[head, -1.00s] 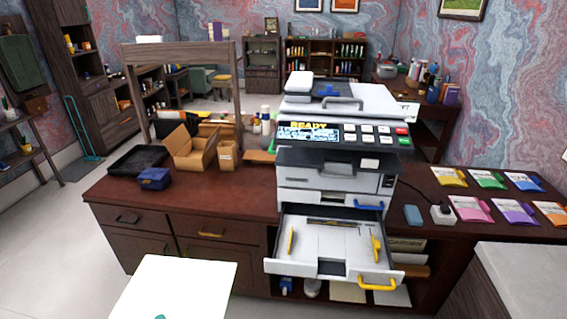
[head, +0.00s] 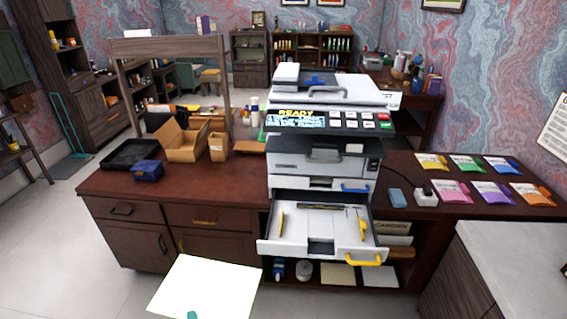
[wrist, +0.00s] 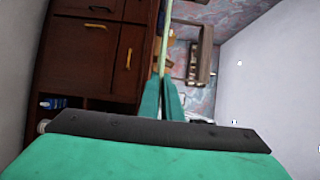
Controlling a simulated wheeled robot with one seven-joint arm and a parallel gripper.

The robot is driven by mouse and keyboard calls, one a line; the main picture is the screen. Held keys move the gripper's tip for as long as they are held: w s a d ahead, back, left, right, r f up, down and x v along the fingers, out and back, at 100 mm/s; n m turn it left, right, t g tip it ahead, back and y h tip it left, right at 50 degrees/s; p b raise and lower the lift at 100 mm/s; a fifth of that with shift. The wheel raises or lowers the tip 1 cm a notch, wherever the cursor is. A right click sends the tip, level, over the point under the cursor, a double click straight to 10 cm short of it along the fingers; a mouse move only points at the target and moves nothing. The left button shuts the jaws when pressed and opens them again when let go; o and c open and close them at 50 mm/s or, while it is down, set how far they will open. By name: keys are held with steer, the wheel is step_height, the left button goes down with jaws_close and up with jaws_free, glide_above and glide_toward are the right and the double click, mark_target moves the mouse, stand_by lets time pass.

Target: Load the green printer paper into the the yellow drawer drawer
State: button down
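A pale, almost white paper sheet (head: 212,285) is at the bottom of the head view, in front of the desk cabinet. Only a teal tip of my gripper (head: 192,315) shows at its lower edge. In the wrist view the teal fingers of my gripper (wrist: 172,98) are closed on the sheet, seen edge-on as a thin pale green strip (wrist: 166,45). The printer's lower drawer (head: 270,243) is pulled out, with yellow guides and a yellow handle (head: 358,260). No paper stack shows in it. The sheet is left of and nearer than the drawer, apart from it.
The printer (head: 320,150) stands on the dark desk (head: 150,190); its blue-handled drawer (head: 356,187) is shut. Several coloured packets, one green (head: 467,165), lie at right. A pale-topped cabinet (head: 510,250) stands at front right. Open floor is at left.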

steer(key=w+d+f+m+t+h, duration=0.1)
steer(key=d+f+h, duration=0.3)
steer(key=d+f, duration=0.5)
steer(key=w+d+f+m+t+h, duration=0.1)
steer(key=d+f+m+h, duration=0.2)
steer(key=d+f, duration=0.7)
steer(key=d+m, duration=0.1)
steer(key=d, duration=0.5)
steer(key=shift+w+d+h, duration=0.15)
steer(key=shift+w+h, duration=0.15)
steer(key=shift+h, duration=0.1)
steer(key=shift+d, duration=0.15)
